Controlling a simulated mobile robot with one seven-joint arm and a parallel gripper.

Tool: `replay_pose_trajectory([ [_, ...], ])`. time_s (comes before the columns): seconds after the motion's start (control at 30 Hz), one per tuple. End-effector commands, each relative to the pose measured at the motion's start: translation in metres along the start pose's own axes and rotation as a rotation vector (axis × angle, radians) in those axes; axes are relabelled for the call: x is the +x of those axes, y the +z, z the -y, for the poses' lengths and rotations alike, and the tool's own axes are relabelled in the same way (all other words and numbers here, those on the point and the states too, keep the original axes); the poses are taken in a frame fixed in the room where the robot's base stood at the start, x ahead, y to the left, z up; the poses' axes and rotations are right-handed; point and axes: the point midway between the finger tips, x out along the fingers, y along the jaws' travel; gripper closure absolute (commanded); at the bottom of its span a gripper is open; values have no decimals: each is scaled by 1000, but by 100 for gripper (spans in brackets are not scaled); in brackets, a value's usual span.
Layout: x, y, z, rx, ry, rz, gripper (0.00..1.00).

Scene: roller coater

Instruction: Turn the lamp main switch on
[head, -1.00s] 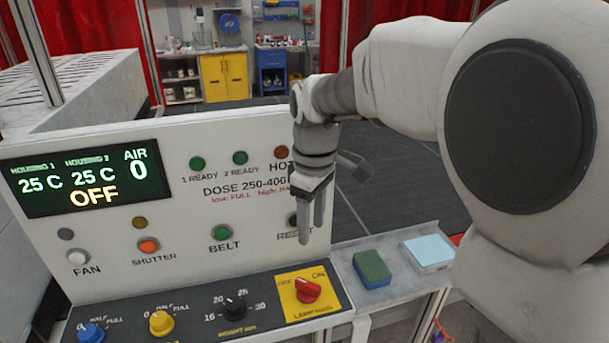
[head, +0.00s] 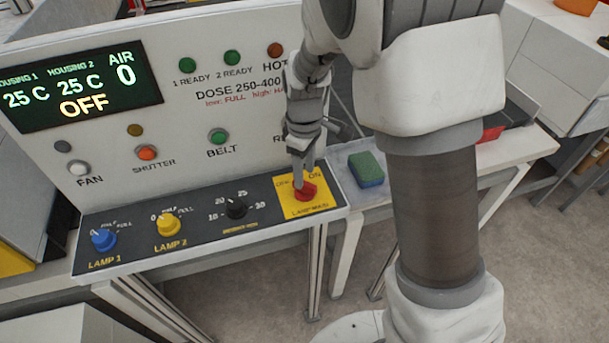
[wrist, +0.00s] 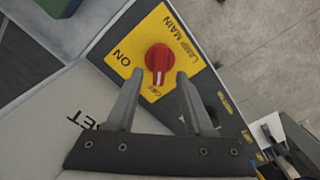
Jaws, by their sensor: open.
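The lamp main switch is a red rotary knob (head: 305,191) on a yellow plate (head: 318,207) at the right end of the sloped control panel. In the wrist view the red knob (wrist: 159,60) shows a white pointer mark directed at the OFF label. My gripper (head: 302,183) is over the knob, pointing down. In the wrist view my gripper (wrist: 157,73) is open, with one finger on each side of the knob's near part. I cannot tell whether the fingers touch it. The display (head: 80,85) reads OFF.
A blue lamp 1 knob (head: 103,239), a yellow lamp 2 knob (head: 168,224) and a black knob (head: 236,208) sit left along the panel. The upright panel face (head: 190,120) rises behind. A green and blue sponge (head: 366,169) lies on the white surface to the right.

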Motion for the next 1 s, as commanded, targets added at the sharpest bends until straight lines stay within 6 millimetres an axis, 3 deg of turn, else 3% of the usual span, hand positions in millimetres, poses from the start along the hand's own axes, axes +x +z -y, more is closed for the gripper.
replay_pose_trajectory([
  [0.2, 26, 0, 0, 1, 0, 0, 48],
  [0.57, 32, 0, 0, 1, 0, 0, 48],
  [0.63, 32, 0, 0, 1, 1, -1, 55],
  [0.87, 32, 0, 0, 1, 1, -1, 96],
  [1.0, 32, 0, 0, 1, 1, -1, 100],
])
